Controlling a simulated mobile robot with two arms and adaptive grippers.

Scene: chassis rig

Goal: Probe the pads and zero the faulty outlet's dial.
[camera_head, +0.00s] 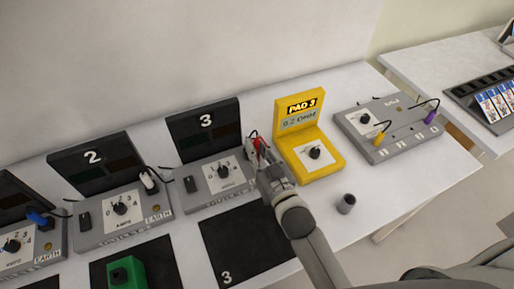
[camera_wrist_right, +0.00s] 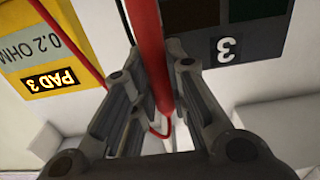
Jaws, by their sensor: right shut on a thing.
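My right gripper (camera_head: 262,165) is shut on a red probe (camera_wrist_right: 145,45), a slim rod with a red lead. It is at the right end of outlet 3 (camera_head: 203,188), beside the yellow meter (camera_head: 322,171); the tip and any contact are hidden. The meter's screen reads "PAD 3" and about 0.2 ohm. Outlet 3's dial (camera_head: 224,172), outlet 2's dial (camera_head: 120,208) and the left outlet's dial (camera_head: 12,246) have numbered faces; their exact settings are too small to tell. Earth pads (camera_head: 153,220) show on the two left outlets. My left gripper is not in view.
A green block (camera_head: 126,273) is on a dark mat in front of outlet 2. A black mat marked 3 (camera_head: 240,245) lies before outlet 3. A small grey cup (camera_head: 346,204) stands right of my arm. A grey box (camera_head: 398,130) with yellow and purple plugs is at the right.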

